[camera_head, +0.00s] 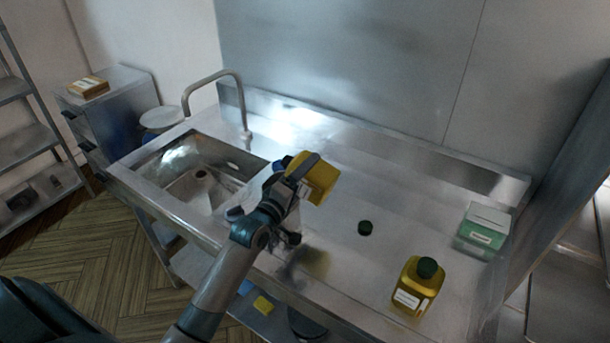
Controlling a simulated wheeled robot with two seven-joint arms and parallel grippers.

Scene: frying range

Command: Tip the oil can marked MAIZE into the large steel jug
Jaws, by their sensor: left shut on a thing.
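My left gripper (300,184) is shut on a yellow oil can (321,177), held tilted above the steel counter, just right of the sink. The gripper and wrist cover part of this can, and its mouth is not clear to see. A second yellow oil can (408,284) with a dark green cap and a white label stands upright at the counter's front right. I cannot read MAIZE on either can. I cannot make out the large steel jug; my left arm covers part of the counter below the held can. My right gripper is out of view.
A loose dark green cap (365,228) lies mid-counter. A green and white box (483,230) stands at the right end. The sink (183,150) and its tall tap (243,112) are to the left. The counter (405,205) between the loose cap and the box is clear.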

